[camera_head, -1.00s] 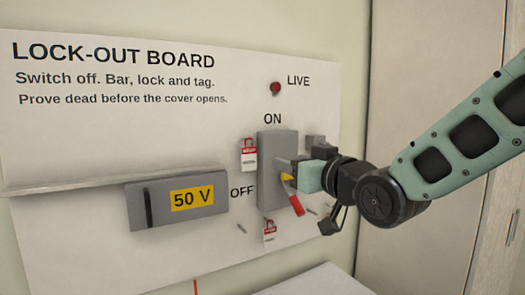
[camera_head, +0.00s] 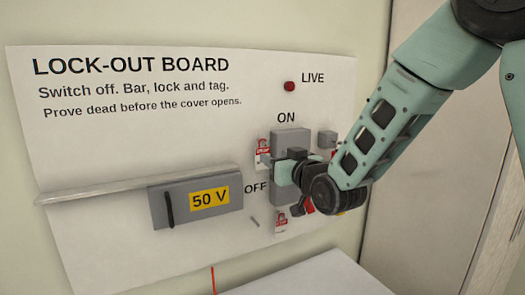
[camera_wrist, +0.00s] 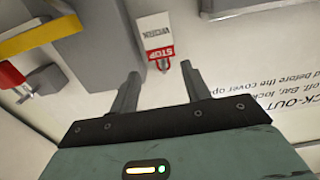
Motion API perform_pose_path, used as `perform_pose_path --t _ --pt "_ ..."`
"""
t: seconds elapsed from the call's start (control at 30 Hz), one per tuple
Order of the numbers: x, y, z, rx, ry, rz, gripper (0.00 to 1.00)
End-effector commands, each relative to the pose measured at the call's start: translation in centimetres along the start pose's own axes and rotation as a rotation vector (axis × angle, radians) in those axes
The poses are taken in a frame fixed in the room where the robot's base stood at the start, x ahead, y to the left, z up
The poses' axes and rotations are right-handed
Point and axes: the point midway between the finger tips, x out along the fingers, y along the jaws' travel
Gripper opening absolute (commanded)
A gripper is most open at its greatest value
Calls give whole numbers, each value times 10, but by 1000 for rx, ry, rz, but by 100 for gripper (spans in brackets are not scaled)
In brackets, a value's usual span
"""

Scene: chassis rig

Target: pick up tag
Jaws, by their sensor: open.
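A white tag with a red STOP band (camera_wrist: 158,45) hangs on the board, upside down in the wrist view. It looks like the upper tag (camera_head: 263,153) left of the grey switch box in the head view. My gripper (camera_wrist: 159,72) is open, its two fingers on either side of the tag's red end, with nothing held. I cannot tell how deep the fingers reach. In the head view my gripper (camera_head: 280,172) is in front of the switch box (camera_head: 290,139) and hides its middle.
Another red-and-white tag (camera_head: 281,221) hangs below the switch box. The grey 50 V box (camera_head: 170,220) and a long ledge (camera_head: 130,184) lie to the left. A red handle (camera_wrist: 12,76) and yellow bar (camera_wrist: 40,38) are at left in the wrist view.

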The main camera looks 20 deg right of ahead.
Motion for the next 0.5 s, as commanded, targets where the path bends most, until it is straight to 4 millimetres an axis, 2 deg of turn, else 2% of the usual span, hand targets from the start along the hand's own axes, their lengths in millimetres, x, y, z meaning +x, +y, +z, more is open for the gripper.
perform_pose_path --t 0.23,0.5 --pt "12 0 -1 1 0 0 47" --pt "43 -1 3 1 0 1 47"
